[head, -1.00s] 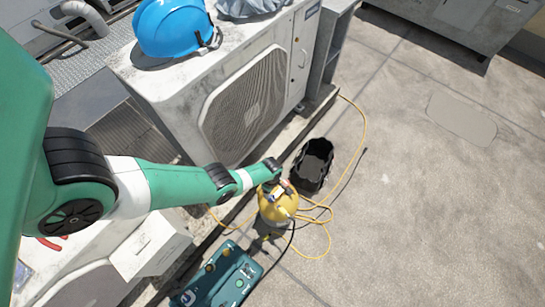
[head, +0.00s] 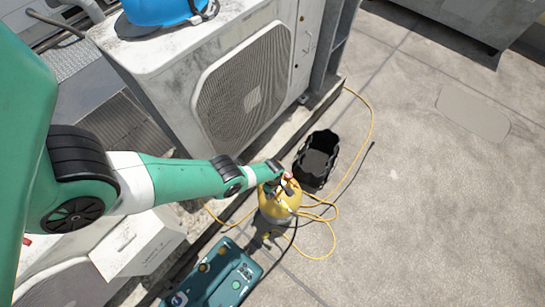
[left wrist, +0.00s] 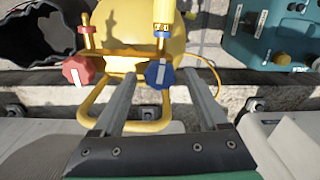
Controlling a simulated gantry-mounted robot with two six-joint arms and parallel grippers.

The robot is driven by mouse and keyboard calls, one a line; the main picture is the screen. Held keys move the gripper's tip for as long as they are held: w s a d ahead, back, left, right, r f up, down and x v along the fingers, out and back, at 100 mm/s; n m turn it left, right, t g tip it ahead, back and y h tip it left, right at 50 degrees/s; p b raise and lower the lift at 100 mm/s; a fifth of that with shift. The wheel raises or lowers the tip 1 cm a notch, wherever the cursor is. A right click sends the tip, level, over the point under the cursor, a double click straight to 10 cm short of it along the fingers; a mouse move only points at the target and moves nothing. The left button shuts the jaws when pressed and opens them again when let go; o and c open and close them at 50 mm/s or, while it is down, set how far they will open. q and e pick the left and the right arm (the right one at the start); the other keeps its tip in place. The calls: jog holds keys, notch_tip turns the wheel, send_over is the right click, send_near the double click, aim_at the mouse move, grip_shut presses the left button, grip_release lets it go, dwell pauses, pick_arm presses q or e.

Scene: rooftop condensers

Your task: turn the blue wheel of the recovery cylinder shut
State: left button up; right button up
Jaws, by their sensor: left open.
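The yellow recovery cylinder (head: 277,207) stands on the roof in the head view, with my left arm reaching to its top. In the left wrist view its yellow body (left wrist: 125,35) carries a red wheel (left wrist: 77,71) at left and a blue wheel (left wrist: 158,75) at right. My left gripper (left wrist: 158,77) is open, its two fingers either side of the blue wheel with gaps visible. I cannot tell if either finger touches it. In the head view the left gripper (head: 286,187) covers the cylinder's top and hides the wheels. My right gripper is not in view.
A black open bin (head: 316,160) stands behind the cylinder, and a teal machine (head: 215,278) lies in front. Yellow hose (head: 368,112) loops over the concrete. The roof at right is clear.

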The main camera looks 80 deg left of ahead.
pick_arm(q)
grip_shut()
